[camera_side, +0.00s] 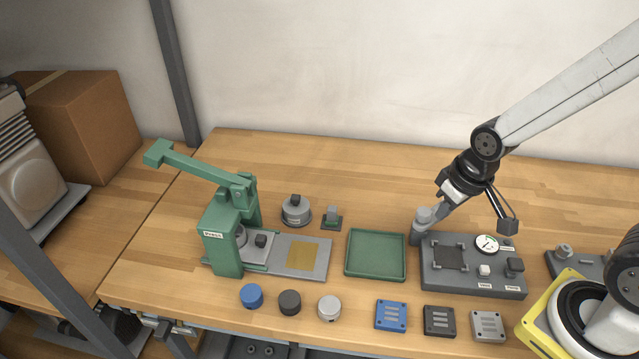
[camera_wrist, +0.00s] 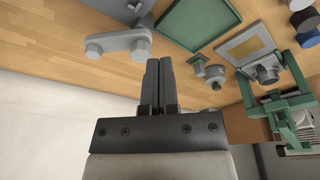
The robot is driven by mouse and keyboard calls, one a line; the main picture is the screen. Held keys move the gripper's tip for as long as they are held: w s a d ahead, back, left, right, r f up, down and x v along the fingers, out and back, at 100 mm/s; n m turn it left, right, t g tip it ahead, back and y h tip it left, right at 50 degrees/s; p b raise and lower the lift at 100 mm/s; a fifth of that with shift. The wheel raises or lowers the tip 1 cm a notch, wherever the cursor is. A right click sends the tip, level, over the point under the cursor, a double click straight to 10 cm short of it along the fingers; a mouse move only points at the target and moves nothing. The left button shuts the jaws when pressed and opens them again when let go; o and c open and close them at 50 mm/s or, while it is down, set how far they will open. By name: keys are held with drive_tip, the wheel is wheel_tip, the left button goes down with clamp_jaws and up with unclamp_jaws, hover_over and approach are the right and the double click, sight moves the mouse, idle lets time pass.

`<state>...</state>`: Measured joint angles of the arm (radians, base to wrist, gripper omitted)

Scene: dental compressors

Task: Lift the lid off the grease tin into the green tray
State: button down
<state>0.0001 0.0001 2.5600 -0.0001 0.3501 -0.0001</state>
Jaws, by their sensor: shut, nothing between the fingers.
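The grease tin (camera_side: 296,215) is a squat grey round tin behind the press plate, left of the tray. Its lid, with a dark knob (camera_side: 295,199), sits on top. The tin also shows in the wrist view (camera_wrist: 215,77), right of the fingers. The green tray (camera_side: 375,275) is a shallow, empty square on the table; part of it shows at the top of the wrist view (camera_wrist: 235,38). My gripper (camera_wrist: 158,62) is shut and empty. It is above the table's back right, beyond the tray and apart from the tin.
A small grey block on a green base (camera_side: 331,219) stands between tin and tray. The green lever press (camera_side: 222,230) is left. A gauge fixture (camera_side: 472,284) with a grey swing arm (camera_wrist: 115,42) is close to my gripper. Several caps and slotted blocks line the front.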

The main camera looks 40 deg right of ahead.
drive_tip(key=shift+c, duration=1.8)
unclamp_jaws()
drive_tip(key=m+y, duration=0.3)
drive_tip(key=m, duration=2.4)
approach(296, 202)
drive_tip(key=shift+w+a+f+t, duration=0.15)
drive_tip(key=shift+w+f, duration=0.25)
drive_tip(key=shift+f, duration=0.4)
drive_tip(key=shift+w+a+f+t, duration=0.15)
drive_tip(key=shift+w+f, duration=0.25)
drive_tip(key=shift+f, duration=0.35)
